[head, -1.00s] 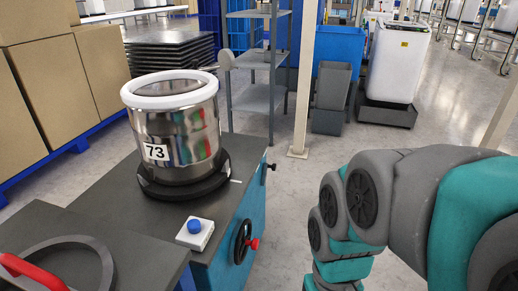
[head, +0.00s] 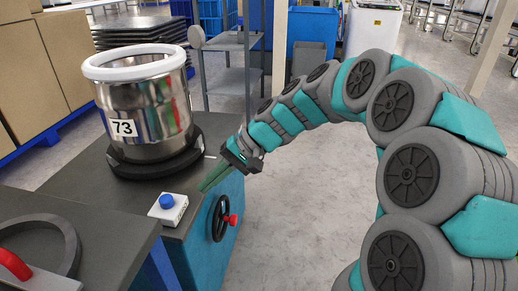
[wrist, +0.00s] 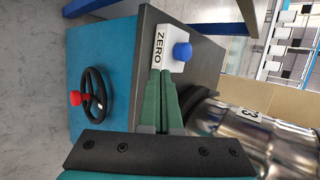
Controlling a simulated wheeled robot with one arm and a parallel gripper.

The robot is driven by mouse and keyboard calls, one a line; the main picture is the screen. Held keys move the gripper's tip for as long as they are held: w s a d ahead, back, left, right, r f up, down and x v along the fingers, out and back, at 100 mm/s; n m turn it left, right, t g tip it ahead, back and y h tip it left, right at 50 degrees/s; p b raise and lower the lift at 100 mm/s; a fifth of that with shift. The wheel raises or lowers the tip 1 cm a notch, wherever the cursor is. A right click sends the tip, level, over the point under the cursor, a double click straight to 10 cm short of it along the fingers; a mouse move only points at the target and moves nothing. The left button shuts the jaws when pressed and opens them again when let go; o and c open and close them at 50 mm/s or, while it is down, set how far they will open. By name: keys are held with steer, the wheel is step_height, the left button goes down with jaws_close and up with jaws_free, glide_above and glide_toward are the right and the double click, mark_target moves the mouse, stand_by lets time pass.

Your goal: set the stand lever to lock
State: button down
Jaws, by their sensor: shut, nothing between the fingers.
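The stand (head: 192,215) is a teal cabinet with a dark top, and it also shows in the wrist view (wrist: 118,60). My gripper (head: 207,182) is shut and empty, its green fingers at the stand's right top edge, between the button box and the drum. In the wrist view my fingers (wrist: 161,80) point toward the box marked ZERO; I cannot tell if they touch the stand. The small black lever on the stand's right side, seen earlier, is hidden now behind my gripper. Its setting cannot be read.
A steel drum (head: 165,105) marked 73 stands on a black round base on the stand. A white box (head: 172,210) with a blue button sits near the front edge. A black handwheel (head: 219,218) with a red knob juts from the side.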

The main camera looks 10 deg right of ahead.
steer(key=w+d+f+m+t+y+b, duration=0.25)
steer(key=w+d, duration=0.25)
steer(key=w, duration=0.6)
steer(key=w+d+f+m+t+y+b, duration=0.1)
steer(key=w+d+f+m+t, duration=0.25)
steer(key=w, duration=0.75)
steer(key=w+d+f+m+t+h, duration=0.1)
steer(key=w+d+f+t, duration=0.1)
steer(key=w+d+f, duration=0.2)
steer(key=w+d+f+m+t+h+b, duration=0.1)
steer(key=w+d+f, duration=0.3)
steer(key=d, duration=0.5)
steer(key=w+d+f+m+t+h+b, duration=0.1)
steer(key=w+d+f+m+t, duration=0.2)
steer(key=d, duration=0.4)
steer(key=w+f, duration=0.1)
steer(key=w, duration=0.1)
steer(key=shift+w, duration=0.3)
steer(key=shift+f, duration=0.1)
steer(key=w+a, duration=0.4)
steer(key=a, duration=0.4)
steer(key=shift+a+f, duration=0.15)
steer(key=shift+a, duration=0.1)
